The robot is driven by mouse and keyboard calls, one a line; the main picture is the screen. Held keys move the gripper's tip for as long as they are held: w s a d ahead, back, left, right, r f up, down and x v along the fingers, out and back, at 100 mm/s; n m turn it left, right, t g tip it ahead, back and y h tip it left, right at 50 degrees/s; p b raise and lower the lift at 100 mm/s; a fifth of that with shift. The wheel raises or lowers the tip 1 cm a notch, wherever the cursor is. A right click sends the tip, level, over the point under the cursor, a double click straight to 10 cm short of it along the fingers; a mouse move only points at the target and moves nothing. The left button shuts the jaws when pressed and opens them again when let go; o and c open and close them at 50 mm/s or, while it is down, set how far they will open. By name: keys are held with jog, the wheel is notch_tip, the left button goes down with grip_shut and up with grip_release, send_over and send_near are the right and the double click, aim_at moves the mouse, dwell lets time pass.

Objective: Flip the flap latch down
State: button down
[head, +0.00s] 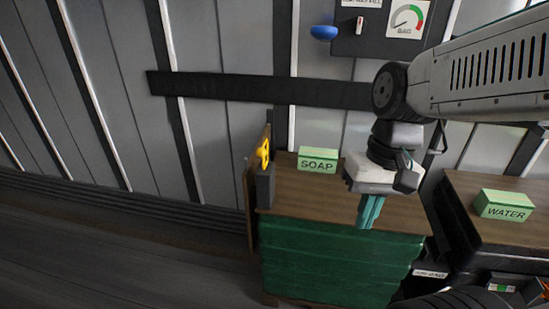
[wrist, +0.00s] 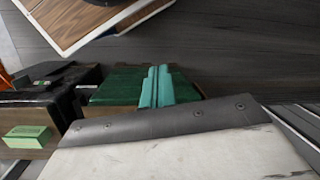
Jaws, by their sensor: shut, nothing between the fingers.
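A yellow lever (head: 263,153), which looks like the flap latch, stands up on a dark block (head: 265,187) at the left end of the wooden counter top (head: 300,194). A narrow wooden panel (head: 250,205) hangs beside it and looks like the flap. My gripper (head: 369,212) has its teal fingers together, pointing down, at the front right of the counter. It is empty and well to the right of the yellow lever, apart from it. In the wrist view my closed fingers (wrist: 156,90) show near a green surface (wrist: 115,87). I cannot make out the latch there.
A green SOAP box (head: 317,160) sits on the counter between the lever and my gripper. A green WATER box (head: 504,206) stands on a separate surface at right. A blue knob (head: 323,32) and a gauge panel (head: 408,19) are on the wall. The floor at left is clear.

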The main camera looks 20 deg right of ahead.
jog(key=w+a+f+m+t+y, duration=0.3)
jog(key=w+f+m+y, duration=0.4)
jog(key=w+m, duration=0.5)
jog(key=w+d+m+t, duration=0.6)
jog(key=w+m, duration=0.5)
jog(key=m, duration=0.4)
jog(key=t, duration=0.2)
jog(key=shift+w+d+t, duration=0.15)
jog(key=shift+t, duration=0.15)
send_near(264, 156)
jog(key=w+a+f, duration=0.3)
jog(key=w+f, duration=0.1)
jog(key=shift+w+a+r, duration=0.1)
jog(key=shift+w+r, duration=0.25)
jog(key=shift+r, duration=0.05)
